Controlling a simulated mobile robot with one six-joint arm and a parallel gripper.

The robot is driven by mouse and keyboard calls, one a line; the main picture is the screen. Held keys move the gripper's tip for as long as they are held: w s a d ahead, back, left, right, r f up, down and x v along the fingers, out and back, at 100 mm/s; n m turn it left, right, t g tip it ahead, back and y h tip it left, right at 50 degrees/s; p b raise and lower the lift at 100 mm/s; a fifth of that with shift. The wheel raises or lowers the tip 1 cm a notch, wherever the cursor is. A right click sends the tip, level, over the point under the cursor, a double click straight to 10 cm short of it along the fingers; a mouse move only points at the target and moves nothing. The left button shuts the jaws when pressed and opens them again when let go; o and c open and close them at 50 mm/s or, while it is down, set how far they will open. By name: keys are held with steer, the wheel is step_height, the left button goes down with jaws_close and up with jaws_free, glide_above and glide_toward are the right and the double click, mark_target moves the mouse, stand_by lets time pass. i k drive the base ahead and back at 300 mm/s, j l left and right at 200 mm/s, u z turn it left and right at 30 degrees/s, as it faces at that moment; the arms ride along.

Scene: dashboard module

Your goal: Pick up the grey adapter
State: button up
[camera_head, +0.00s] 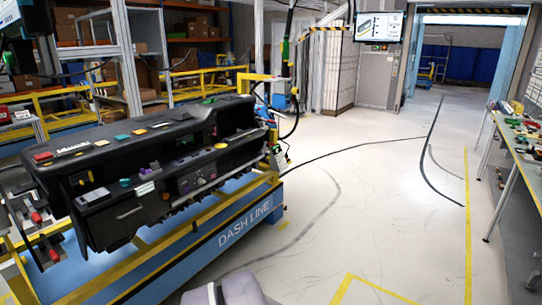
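I cannot pick out the grey adapter with certainty. Several small coloured and pale pieces lie on the black dashboard module (112,162) at the left, including a light grey piece (92,196) on its near left side and a pale strip (74,148) on top. They are too small to identify. My gripper is not in view; only a grey rounded part, possibly mine, shows at the bottom edge.
The dashboard rests on a blue and yellow "DASH LINE" carrier (243,226). A workbench (512,150) with small parts stands at the right edge. Racks with boxes (196,28) are behind. The floor (360,215) between carrier and bench is clear, with yellow lines.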

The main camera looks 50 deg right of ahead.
mark_target(155, 165)
steer(key=z, duration=0.6)
steer(key=i+l+u, duration=0.5)
steer(key=i, duration=0.25)
steer(key=i+l+u, duration=0.8)
steer(key=l, duration=0.35)
steer(key=i+l+u, duration=0.25)
steer(key=l, duration=0.25)
steer(key=i+l+u, duration=0.25)
steer(key=l, duration=0.25)
steer(key=k, duration=0.05)
